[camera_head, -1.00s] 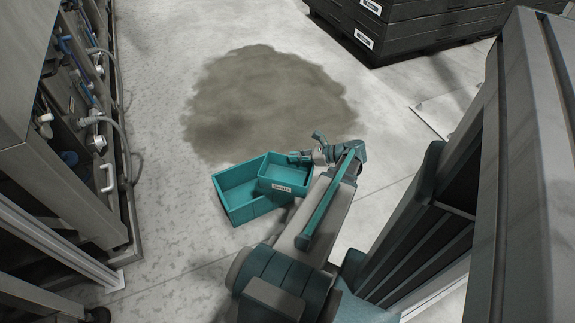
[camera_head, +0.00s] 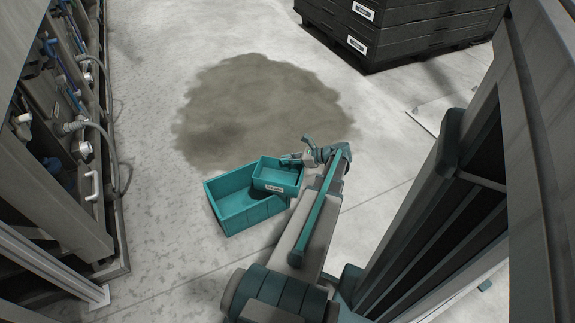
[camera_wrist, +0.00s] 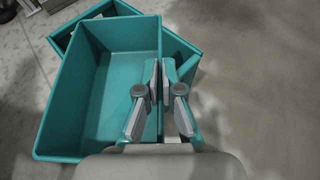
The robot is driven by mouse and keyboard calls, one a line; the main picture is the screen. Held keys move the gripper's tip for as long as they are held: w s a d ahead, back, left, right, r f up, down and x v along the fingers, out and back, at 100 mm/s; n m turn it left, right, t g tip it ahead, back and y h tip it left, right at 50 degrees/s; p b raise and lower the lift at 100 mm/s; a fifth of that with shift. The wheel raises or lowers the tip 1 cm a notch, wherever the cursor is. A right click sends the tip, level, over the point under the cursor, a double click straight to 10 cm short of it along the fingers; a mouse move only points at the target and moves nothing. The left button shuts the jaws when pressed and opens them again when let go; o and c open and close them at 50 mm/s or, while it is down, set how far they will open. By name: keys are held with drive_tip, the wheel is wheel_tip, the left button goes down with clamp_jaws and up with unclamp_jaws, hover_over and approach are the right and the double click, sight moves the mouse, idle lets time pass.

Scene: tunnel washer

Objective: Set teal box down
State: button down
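A small teal box (camera_head: 265,180) with a white label on its side shows in the head view, overlapping the larger teal crate (camera_head: 232,216). My gripper (camera_head: 294,160) is at the small box's rim. In the wrist view my gripper (camera_wrist: 161,82) has one finger inside the small box (camera_wrist: 118,85) and one outside, closed on its side wall. The larger crate (camera_wrist: 192,58) shows beneath and behind, turned at an angle to the small box. Whether the small box touches the crate cannot be told. The crate's inside is partly hidden by the small box.
A machine (camera_head: 85,150) with pipes and hoses stands at the left. Dark stacked containers (camera_head: 400,30) on a pallet are at the top right. A dark patch (camera_head: 260,105) marks the floor beyond the crate; the floor there is clear.

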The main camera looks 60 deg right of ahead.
drive_tip(key=shift+f, duration=0.45)
drive_tip(key=shift+r, duration=0.1)
drive_tip(key=c, duration=1.8)
unclamp_jaws()
drive_tip(key=o, duration=0.5)
